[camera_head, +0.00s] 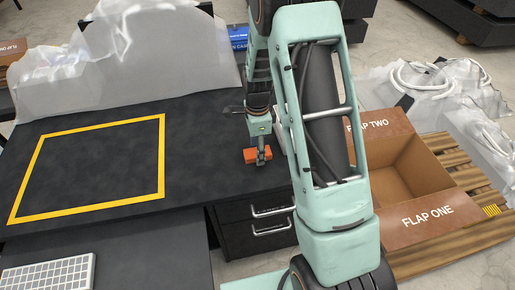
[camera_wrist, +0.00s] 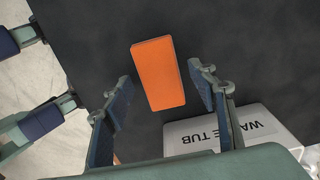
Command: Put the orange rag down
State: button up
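The orange rag (camera_wrist: 158,73) looks like a flat, folded block and lies on the black granite top (camera_head: 210,120). In the head view the rag (camera_head: 250,156) is near the top's right part, just above the drawers. My gripper (camera_wrist: 160,80) is open, with one finger on each side of the rag in the wrist view. Narrow gaps show between the fingers and the rag, and nothing is gripped. In the head view my gripper (camera_head: 262,155) is right at the rag and partly covers it.
A yellow outlined square (camera_head: 163,160) marks the top's left part, which is bare. A white labelled tub (camera_wrist: 225,132) is close to the right finger. An open cardboard box (camera_head: 420,215) stands on a pallet at right. Crumpled clear sheeting (camera_head: 160,55) is at the back.

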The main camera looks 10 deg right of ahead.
jog(key=shift+r, duration=0.1)
notch_tip(320, 180, up, 12)
jog(key=shift+p, duration=0.4)
dwell(0.7)
